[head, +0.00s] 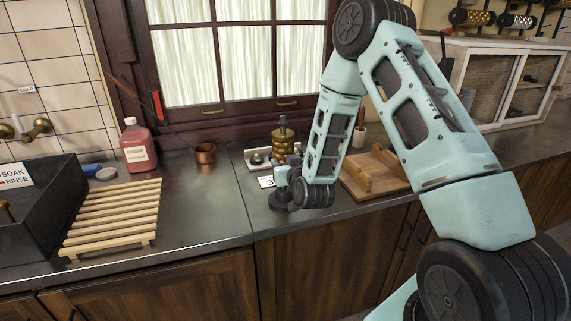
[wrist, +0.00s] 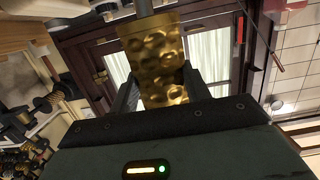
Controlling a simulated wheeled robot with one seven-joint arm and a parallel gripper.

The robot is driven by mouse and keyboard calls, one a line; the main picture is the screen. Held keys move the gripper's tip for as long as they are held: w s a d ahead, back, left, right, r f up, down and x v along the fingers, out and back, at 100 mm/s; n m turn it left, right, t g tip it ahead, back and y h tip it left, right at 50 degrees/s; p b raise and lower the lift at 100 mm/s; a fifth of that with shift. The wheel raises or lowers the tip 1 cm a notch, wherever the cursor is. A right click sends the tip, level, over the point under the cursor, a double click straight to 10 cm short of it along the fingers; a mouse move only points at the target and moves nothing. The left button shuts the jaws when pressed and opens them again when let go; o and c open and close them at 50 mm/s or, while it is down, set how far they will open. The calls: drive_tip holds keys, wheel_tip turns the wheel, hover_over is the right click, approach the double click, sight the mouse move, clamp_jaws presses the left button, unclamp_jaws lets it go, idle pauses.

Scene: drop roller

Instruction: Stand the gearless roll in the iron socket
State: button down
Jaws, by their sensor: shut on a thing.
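A dimpled brass roll (head: 284,150) with a grey shaft end at its top stands upright in the head view, above the middle of the counter. In the wrist view the roll (wrist: 160,65) sits between the two dark fingers of my gripper (wrist: 160,88), which is shut on it. No gear shows on the visible shaft end, but the other end is hidden. My gripper (head: 281,178) is just below the roll in the head view. A pale holder with a dark round part (head: 258,159) lies left of the roll; I cannot tell whether it is the iron socket.
A copper cup (head: 205,157) stands to the left, near a wooden slatted rack (head: 113,215) and a pink bottle (head: 137,146). A wooden cradle (head: 374,176) lies to the right. The front counter between rack and gripper is clear.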

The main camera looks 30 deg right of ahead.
drive_tip(key=shift+w+f+b, duration=0.1)
drive_tip(key=shift+f+b, duration=0.55)
drive_tip(key=shift+b, duration=0.1)
